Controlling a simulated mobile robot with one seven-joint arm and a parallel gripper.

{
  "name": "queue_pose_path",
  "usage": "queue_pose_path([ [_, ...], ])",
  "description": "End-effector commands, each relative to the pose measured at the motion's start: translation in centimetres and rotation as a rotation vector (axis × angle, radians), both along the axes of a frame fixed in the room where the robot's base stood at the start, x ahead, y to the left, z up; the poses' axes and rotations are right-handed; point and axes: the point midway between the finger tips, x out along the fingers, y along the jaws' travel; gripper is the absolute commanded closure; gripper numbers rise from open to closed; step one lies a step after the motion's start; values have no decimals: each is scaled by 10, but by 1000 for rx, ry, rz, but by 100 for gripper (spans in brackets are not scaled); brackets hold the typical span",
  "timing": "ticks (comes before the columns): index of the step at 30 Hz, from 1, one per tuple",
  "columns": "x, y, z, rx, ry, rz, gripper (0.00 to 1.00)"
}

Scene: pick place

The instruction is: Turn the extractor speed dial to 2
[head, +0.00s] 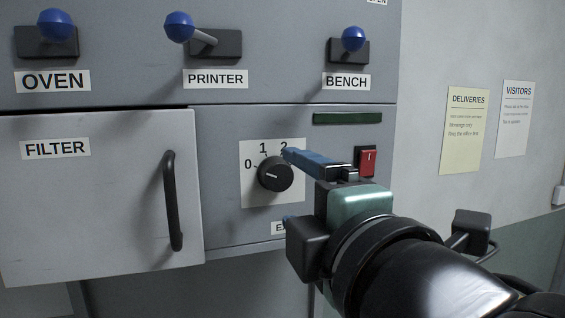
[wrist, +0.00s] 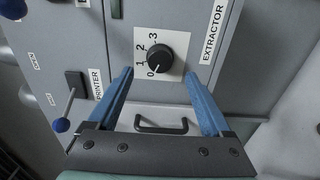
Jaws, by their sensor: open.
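The extractor speed dial (head: 275,174) is a round black knob on a white scale plate (head: 249,194). In the wrist view the dial (wrist: 160,58) has marks 0 to 3 and its white pointer line points to 0. My gripper (head: 288,186) is open in front of the panel, with one blue finger above the dial and the tip of the other showing below it. In the wrist view my gripper (wrist: 159,75) has its fingertips apart on either side of the dial, with nothing between them. The head view hides the 3 mark behind my upper finger.
A red switch (head: 367,161) is right of the dial, close to my upper finger. A filter door (head: 100,220) with a black handle (head: 172,200) stands to the left. Blue-knobbed levers, including the printer lever (head: 180,26), stick out above. An EXTRACTOR label (wrist: 213,34) is beside the dial.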

Motion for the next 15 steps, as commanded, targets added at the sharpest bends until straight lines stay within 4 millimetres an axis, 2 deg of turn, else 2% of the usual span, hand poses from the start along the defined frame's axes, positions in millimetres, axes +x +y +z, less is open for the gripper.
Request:
queue_pose_path([
  [1, 10, 4, 4, 4, 5, 2, 16],
  [6, 35, 12, 3, 3, 2, 2, 16],
  [15, 49, 16, 0, 2, 1, 0, 16],
])
